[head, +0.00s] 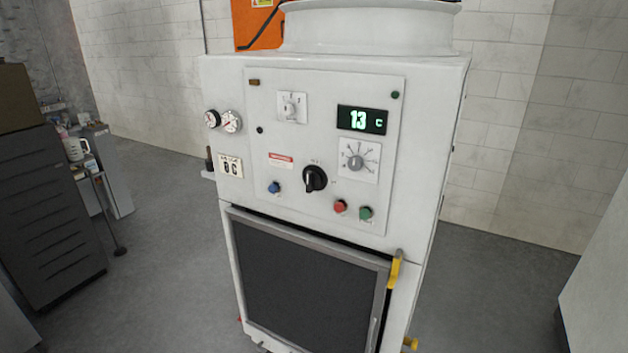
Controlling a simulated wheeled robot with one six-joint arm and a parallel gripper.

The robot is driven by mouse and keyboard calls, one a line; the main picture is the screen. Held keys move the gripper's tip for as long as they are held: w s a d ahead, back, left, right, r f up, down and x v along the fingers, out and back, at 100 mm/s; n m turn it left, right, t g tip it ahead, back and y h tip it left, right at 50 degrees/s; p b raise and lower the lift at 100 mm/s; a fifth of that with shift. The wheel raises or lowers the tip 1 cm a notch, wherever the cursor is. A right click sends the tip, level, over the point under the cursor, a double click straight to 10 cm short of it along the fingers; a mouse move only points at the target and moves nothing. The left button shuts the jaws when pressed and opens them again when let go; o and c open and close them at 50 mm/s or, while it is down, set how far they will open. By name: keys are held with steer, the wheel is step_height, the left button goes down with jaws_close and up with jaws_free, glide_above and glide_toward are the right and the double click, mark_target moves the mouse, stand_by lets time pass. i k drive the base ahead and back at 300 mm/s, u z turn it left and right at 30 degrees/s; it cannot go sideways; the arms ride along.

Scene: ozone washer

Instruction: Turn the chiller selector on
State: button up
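A white chiller cabinet (225,120) stands in the middle of the head view. Its front panel carries a black rotary selector (315,179) at the lower centre, with small markings around it too fine to read. The selector's pale pointer line looks roughly upright, leaning slightly. A grey dial (355,157) with a printed scale is to its upper right. A small white switch plate with a knob (291,107) is at the upper left. The green display (361,120) reads 13 C. My gripper is not in view.
A blue button (274,187), a red button (340,206) and a green button (366,213) sit near the selector. A yellow handle (396,270) sticks out beside the dark lower grille (305,290). A dark drawer cabinet (48,210) stands left.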

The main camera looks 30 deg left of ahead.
mark_target(312, 181)
steer(key=z, duration=0.8)
steer(key=k, duration=1.4)
steer(key=u, duration=1.4)
steer(key=i, duration=1)
